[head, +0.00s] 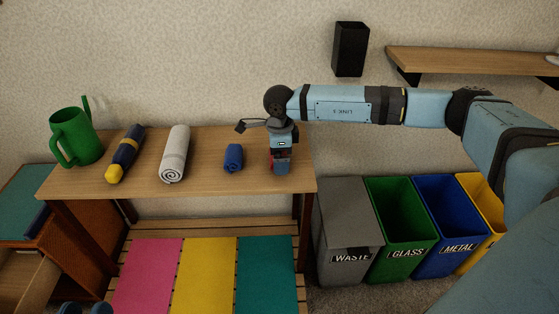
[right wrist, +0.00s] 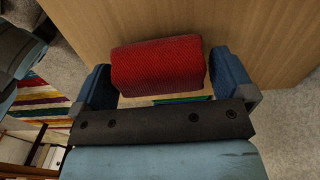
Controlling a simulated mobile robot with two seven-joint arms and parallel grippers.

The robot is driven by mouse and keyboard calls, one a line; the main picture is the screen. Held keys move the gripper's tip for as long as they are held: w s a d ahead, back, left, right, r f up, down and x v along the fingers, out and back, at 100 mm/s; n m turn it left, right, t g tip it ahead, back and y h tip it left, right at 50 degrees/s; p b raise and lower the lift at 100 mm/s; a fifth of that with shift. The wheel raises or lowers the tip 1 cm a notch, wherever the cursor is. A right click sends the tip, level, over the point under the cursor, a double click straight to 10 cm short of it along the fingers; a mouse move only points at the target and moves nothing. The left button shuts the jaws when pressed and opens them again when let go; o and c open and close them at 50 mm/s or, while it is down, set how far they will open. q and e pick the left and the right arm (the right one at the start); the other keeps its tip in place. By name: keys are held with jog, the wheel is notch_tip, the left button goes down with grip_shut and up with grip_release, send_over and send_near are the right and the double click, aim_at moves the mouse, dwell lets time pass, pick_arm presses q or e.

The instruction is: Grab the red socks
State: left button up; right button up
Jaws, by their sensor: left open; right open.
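The rolled red socks (right wrist: 158,64) lie on the wooden table top in the right wrist view. The blue fingers of my right gripper (right wrist: 162,80) are open, one at each end of the roll. The socks are partly between the fingers; whether either finger touches them I cannot tell. In the head view my right gripper (head: 281,165) points down at the table's right end and mostly hides the socks, with only a little red showing.
On the table (head: 205,187) stand a green watering can (head: 76,138), a blue-yellow roll (head: 126,153), a grey towel roll (head: 174,153) and rolled blue socks (head: 233,158). Several bins, including a grey waste bin (head: 347,225), stand to the right. A shelf (head: 470,62) is above.

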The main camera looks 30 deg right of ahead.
jog(key=shift+c, duration=0.2)
jog(key=c, duration=0.8)
jog(key=shift+r, duration=0.1)
